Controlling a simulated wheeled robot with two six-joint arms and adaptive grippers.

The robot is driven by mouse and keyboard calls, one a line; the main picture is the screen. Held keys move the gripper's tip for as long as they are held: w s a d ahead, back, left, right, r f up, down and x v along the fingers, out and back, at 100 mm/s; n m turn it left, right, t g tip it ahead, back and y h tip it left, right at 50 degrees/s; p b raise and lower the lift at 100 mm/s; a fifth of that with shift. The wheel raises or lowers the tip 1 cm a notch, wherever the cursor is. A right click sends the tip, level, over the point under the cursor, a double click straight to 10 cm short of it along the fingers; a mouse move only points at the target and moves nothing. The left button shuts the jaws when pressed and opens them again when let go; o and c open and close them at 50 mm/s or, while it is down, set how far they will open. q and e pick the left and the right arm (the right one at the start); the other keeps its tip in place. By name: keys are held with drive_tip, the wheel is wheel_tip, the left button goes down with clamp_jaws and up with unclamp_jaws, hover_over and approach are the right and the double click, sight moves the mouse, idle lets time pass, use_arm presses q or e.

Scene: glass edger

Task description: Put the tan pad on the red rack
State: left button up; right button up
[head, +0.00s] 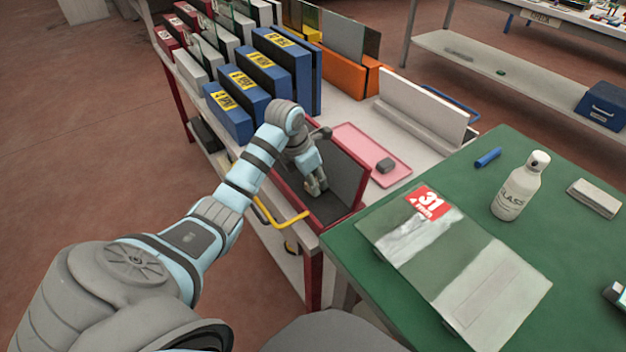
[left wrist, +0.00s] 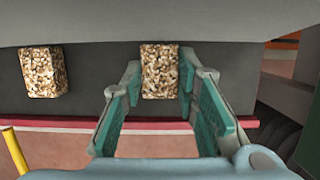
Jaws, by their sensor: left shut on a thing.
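The tan pad (left wrist: 160,72) is a small speckled block, seen between the fingertips of my left gripper (left wrist: 160,82) in the left wrist view. The gripper is shut on it. In the head view my left gripper (head: 318,188) points down inside the red rack (head: 351,157), a red-edged frame with dark grey panels. The pad is hidden there. The rack's red edge (left wrist: 70,125) crosses the left wrist view below the pad. A second, similar speckled block (left wrist: 40,72) sits to the left, against the grey surface. I cannot tell whether the held pad touches that surface.
A pink tray (head: 352,143) with a small grey block (head: 385,166) lies beyond the rack. Labelled blue holders (head: 229,112) stand behind my arm. A yellow handle (head: 282,222) is in front. The green table (head: 400,315) at right holds a glass sheet (head: 500,290) and spray bottle (head: 518,190).

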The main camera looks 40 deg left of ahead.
use_arm(q)
drive_tip(key=shift+o, duration=0.2)
drive_tip(key=shift+f, duration=0.1)
drive_tip(key=o, duration=0.7)
drive_tip(key=shift+r, duration=0.25)
drive_tip(key=p+v, duration=0.3)
drive_tip(key=v, duration=0.9)
drive_tip(key=shift+s, duration=0.1)
drive_tip(key=shift+f, duration=0.1)
